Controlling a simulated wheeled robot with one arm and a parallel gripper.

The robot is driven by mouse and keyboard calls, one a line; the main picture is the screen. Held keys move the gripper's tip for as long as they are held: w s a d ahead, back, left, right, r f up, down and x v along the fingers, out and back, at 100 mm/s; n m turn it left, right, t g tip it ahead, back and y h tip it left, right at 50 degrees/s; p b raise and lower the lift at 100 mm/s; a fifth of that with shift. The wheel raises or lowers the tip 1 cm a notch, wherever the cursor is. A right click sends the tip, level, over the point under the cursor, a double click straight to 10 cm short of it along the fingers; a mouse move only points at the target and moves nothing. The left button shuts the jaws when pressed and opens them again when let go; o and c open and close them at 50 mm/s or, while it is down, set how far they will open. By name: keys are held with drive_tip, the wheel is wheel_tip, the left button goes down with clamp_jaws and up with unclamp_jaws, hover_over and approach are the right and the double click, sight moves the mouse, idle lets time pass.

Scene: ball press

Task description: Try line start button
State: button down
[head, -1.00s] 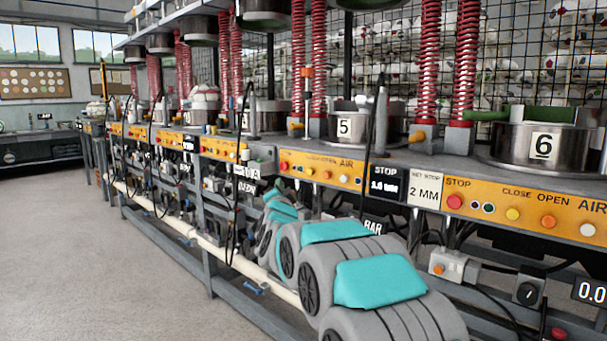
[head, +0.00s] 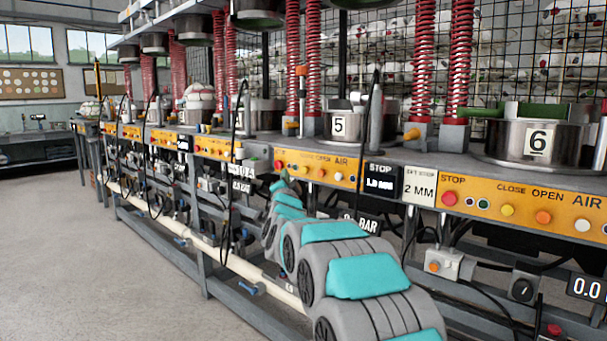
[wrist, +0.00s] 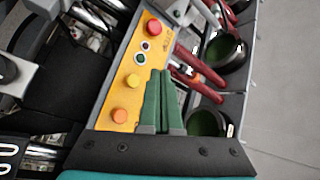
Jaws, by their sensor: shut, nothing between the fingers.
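No label reading "line start" is legible. In the wrist view an orange-yellow control panel (wrist: 124,84) carries a red button (wrist: 153,27), two small ringed buttons, the lower one green (wrist: 140,59), a yellow button (wrist: 133,80) and an orange button (wrist: 119,115). My gripper (wrist: 160,72) has green fingers closed together and empty. In the picture its tips lie just right of the panel, beside the yellow and green buttons; contact cannot be told. In the head view my gripper (head: 284,174) is small and partly hidden by my arm, close to the station 5 panel (head: 318,169).
Presses with red springs (head: 422,70) line the long bench. The station 6 pot (head: 537,140) and its panel (head: 520,203) are at the right. Black hoses hang before the panels. A pale pipe (head: 262,285) runs low along the bench. The floor (head: 80,250) at left is clear.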

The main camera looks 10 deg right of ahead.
sight(305, 170)
drive_tip(key=w+d, duration=0.1)
drive_tip(key=d, duration=0.1)
drive_tip(key=w+d+b, duration=0.1)
drive_tip(key=d, duration=0.1)
drive_tip(key=shift+w+b, duration=0.3)
drive_tip(key=shift+w, duration=0.1)
idle(1.8)
drive_tip(key=shift+w+d, duration=0.25)
drive_tip(key=shift+w+d+b, duration=0.25)
drive_tip(key=shift+d+b, duration=0.15)
drive_tip(key=shift+b, duration=0.15)
idle(0.8)
drive_tip(key=shift+a, duration=0.1)
drive_tip(key=shift+s+a, duration=0.5)
drive_tip(key=shift+a, duration=0.1)
